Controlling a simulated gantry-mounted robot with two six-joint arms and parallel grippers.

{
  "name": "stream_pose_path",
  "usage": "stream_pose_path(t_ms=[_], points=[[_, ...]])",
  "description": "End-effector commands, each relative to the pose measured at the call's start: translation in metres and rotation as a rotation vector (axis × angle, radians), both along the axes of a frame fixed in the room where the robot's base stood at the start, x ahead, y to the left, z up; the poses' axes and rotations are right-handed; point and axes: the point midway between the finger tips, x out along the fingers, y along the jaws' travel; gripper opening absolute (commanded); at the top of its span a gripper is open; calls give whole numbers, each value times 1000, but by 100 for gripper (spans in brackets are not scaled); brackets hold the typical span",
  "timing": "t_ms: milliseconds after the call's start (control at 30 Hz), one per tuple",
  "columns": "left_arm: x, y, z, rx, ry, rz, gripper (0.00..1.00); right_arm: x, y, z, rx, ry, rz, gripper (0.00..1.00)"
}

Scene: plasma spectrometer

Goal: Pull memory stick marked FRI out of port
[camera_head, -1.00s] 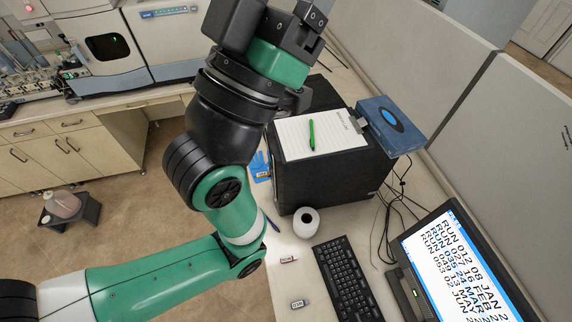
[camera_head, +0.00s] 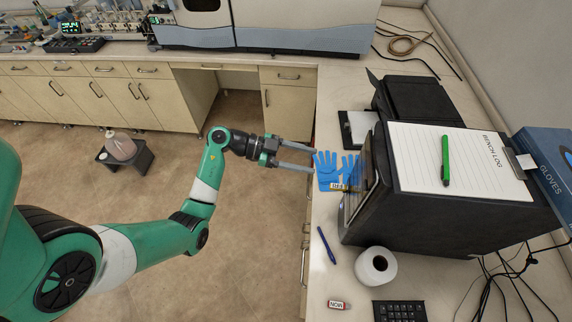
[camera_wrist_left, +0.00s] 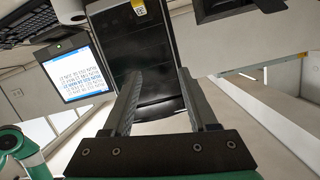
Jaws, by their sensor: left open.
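The black computer tower (camera_head: 440,215) stands on the bench at the right. A small stick with a yellow label (camera_head: 339,187) shows at the tower's front, in front of the blue gloves. Its lettering is too small to read surely. In the left wrist view, the yellow label (camera_wrist_left: 138,7) shows at the top edge against the tower's dark front (camera_wrist_left: 135,45). My left gripper (camera_head: 312,160) is open and empty, its two fingers pointing toward the tower and apart from the stick. The right gripper is not in view.
Blue gloves (camera_head: 325,168) lie on the bench by the tower. A blue pen (camera_head: 327,245), a white roll (camera_head: 376,266), another labelled stick (camera_head: 338,305) and a keyboard (camera_head: 400,311) are nearer. A notepad (camera_head: 420,155) with a green pen (camera_head: 445,162) lies on the tower.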

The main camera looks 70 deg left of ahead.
Motion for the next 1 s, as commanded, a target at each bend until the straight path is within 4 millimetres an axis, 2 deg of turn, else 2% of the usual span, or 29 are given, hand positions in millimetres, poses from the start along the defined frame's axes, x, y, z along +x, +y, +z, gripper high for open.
stream_pose_path(t_ms=[33,133,200,367,567,800,1000], points=[[-11,2,-26,-29,81,3,59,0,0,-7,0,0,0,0],[-26,3,-52,-69,189,6,59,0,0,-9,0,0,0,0],[-30,3,-59,-81,220,6,59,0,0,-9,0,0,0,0],[-29,1,-60,-82,226,4,59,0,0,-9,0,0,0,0],[-10,-11,-70,-81,224,0,59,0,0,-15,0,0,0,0],[30,-37,-91,-80,223,-1,59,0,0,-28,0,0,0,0],[54,-51,-101,-80,221,4,59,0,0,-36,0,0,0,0]])
